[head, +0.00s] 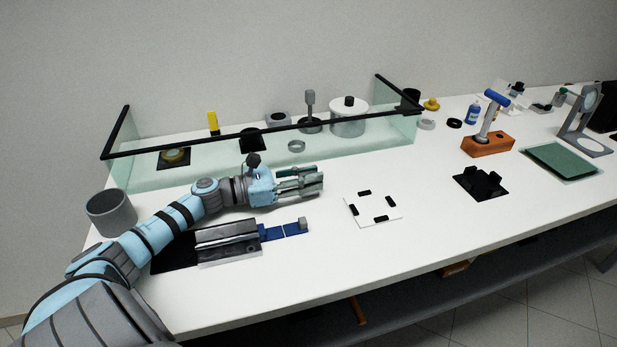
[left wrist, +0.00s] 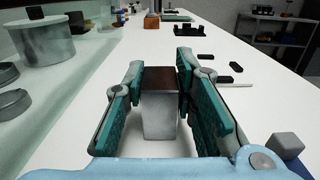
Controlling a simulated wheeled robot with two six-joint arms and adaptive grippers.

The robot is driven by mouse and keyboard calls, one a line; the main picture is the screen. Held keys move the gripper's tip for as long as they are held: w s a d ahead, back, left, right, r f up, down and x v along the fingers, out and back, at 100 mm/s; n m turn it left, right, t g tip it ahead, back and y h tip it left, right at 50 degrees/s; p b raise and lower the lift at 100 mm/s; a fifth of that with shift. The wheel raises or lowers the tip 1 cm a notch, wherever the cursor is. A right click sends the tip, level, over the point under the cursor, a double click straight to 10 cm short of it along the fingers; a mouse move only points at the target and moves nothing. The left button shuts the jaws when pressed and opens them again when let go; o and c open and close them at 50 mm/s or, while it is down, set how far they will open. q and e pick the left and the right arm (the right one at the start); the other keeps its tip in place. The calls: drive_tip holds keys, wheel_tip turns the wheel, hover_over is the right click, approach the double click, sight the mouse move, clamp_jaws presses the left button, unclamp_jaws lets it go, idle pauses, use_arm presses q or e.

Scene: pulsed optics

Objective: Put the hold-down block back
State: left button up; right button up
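A silver-grey block with a dark brown top (left wrist: 160,108) sits between the fingertips of my left gripper (left wrist: 160,85) in the left wrist view; I take it to be the hold-down block. The teal finger pads appear to touch it on both sides. In the head view my left gripper (head: 303,182) is over the white table, and its fingers largely hide the block. Below it in the picture is a grey grooved metal fixture (head: 228,243) on a black base, with a blue strip (head: 271,232) and a small grey cube (head: 302,222) at its right end. My right gripper is out of view.
A glass screen with a black rail (head: 270,138) stands behind the gripper. A white plate with black pads (head: 372,208) lies to its right, then a black cradle (head: 482,183) and orange block (head: 487,145). A grey cup (head: 111,213) stands at left. Table between gripper and plate is clear.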

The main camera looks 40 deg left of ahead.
use_arm(q)
drive_tip(key=o, duration=0.3)
drive_tip(key=shift+r, duration=0.1)
drive_tip(key=shift+s+a+p, duration=0.15)
drive_tip(key=shift+s+p, duration=0.05)
drive_tip(key=shift+p, duration=0.1)
drive_tip(key=p+v, duration=0.3)
drive_tip(key=v, duration=0.1)
drive_tip(key=r+p+v, duration=0.1)
drive_tip(key=p+v, duration=0.1)
drive_tip(key=shift+s+a+p, duration=0.2)
drive_tip(key=shift+s+p, duration=0.05)
drive_tip(key=shift+p, duration=0.05)
drive_tip(key=v, duration=0.1)
drive_tip(key=p+v, duration=0.1)
drive_tip(key=v, duration=0.2)
drive_tip(key=shift+s+f+p, duration=0.1)
drive_tip(key=shift+f+p, duration=0.2)
drive_tip(key=shift+p, duration=0.1)
drive_tip(key=shift+s+a+f, duration=0.1)
drive_tip(key=shift+s+a, duration=0.2)
drive_tip(key=shift+s, duration=0.05)
